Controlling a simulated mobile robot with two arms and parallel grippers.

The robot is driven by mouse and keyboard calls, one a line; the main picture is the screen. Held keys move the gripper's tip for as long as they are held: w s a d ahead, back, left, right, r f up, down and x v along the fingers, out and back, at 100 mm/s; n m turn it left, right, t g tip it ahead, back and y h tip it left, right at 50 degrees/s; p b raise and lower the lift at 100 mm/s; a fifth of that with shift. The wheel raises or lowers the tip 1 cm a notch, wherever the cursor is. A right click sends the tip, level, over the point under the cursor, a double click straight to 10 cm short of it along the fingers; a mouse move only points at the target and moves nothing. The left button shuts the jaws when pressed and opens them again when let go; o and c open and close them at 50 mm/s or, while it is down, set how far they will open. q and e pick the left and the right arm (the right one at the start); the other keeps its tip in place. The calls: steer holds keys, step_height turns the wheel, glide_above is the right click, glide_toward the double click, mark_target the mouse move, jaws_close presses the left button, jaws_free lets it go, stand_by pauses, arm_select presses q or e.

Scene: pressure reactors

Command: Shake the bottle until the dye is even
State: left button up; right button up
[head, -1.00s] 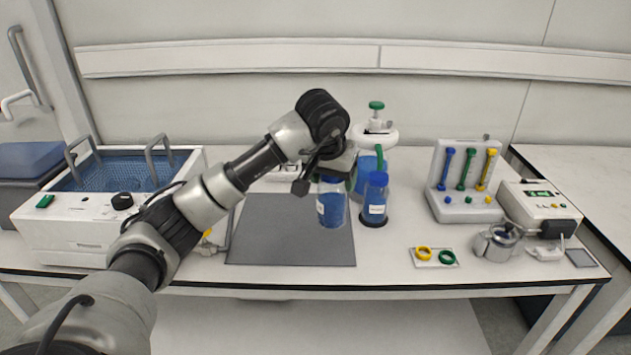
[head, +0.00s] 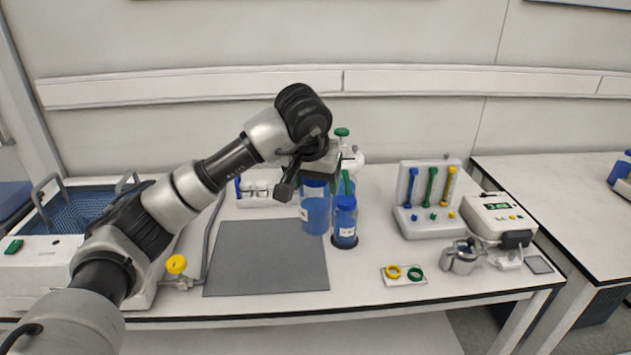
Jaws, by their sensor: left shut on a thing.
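My left gripper (head: 312,172) is shut on the top of a clear bottle of blue liquid (head: 315,212) with a white label. The bottle hangs upright over the right back part of the grey mat (head: 266,262). My right gripper is not in view.
A white vessel with a green knob (head: 342,133) stands behind the bottles. To the right are a rack with coloured tools (head: 430,205), a white device (head: 498,218), a metal cup (head: 463,256) and a ring plate (head: 405,275). A bath with a blue basket (head: 85,208) is left.

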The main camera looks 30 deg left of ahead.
arm_select(q)
step_height(320, 180, up, 7)
steer(key=shift+w+r, duration=0.1)
steer(key=shift+s+d+f, duration=0.15)
steer(key=shift+s+f, duration=0.05)
steer(key=shift+f, duration=1.55)
steer(key=shift+s+d+f, duration=0.1)
steer(key=shift+s+f, duration=0.05)
steer(key=shift+f, duration=1.6)
steer(key=shift+w+a+f, duration=0.2)
steer(key=shift+w+a, duration=0.2)
steer(key=shift+s+d+r, duration=0.15)
steer(key=shift+s+d, duration=0.05)
steer(key=shift+w, duration=0.1)
